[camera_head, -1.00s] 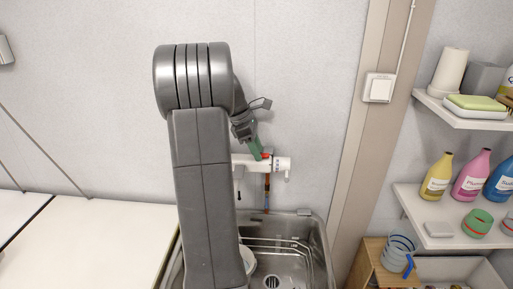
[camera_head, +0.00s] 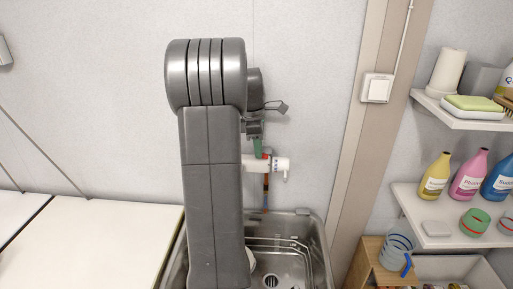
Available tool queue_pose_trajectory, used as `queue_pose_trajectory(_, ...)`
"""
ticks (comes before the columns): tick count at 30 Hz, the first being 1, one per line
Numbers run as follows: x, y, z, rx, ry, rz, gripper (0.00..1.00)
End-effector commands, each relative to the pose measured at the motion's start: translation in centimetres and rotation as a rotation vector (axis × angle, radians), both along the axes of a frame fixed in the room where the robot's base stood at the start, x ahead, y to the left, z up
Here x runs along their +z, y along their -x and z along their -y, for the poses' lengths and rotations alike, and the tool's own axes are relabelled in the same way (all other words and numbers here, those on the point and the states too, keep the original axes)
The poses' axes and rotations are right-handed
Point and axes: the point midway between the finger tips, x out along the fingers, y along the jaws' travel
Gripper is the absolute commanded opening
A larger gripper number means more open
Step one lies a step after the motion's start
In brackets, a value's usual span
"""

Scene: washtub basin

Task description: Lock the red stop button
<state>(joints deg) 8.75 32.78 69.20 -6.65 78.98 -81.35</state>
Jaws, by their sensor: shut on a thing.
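The red stop button (camera_head: 265,157) is a small red spot on the white faucet body (camera_head: 282,164), which is fixed to the wall above the sink. My gripper (camera_head: 259,150) has green fingers and is at the red button, over the faucet's top. It is shut at the button, and the fingers cover part of it. My arm hides the left part of the faucet.
The steel sink (camera_head: 316,235) lies below the faucet, with a white dish (camera_head: 250,259) partly hidden behind my arm. A white counter (camera_head: 110,240) is at left. Shelves (camera_head: 460,215) with bottles stand at right. A wooden box (camera_head: 368,260) is at lower right.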

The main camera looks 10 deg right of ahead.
Motion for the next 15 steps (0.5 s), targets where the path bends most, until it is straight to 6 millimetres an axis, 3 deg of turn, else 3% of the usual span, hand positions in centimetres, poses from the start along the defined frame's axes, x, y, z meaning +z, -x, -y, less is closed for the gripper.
queue_pose_trajectory(10, 0.1, -0.02, 0.08, 0.0, -0.016, 0.007, 0.0)
queue_pose_trajectory(11, 0.1, -0.02, 0.08, 0.0, -0.016, 0.007, 0.22)
queue_pose_trajectory(14, 0.1, -0.01, 0.07, 0.0, -0.016, 0.007, 0.42)
queue_pose_trajectory(15, 0.1, -0.01, 0.07, 0.0, -0.016, 0.007, 0.42)
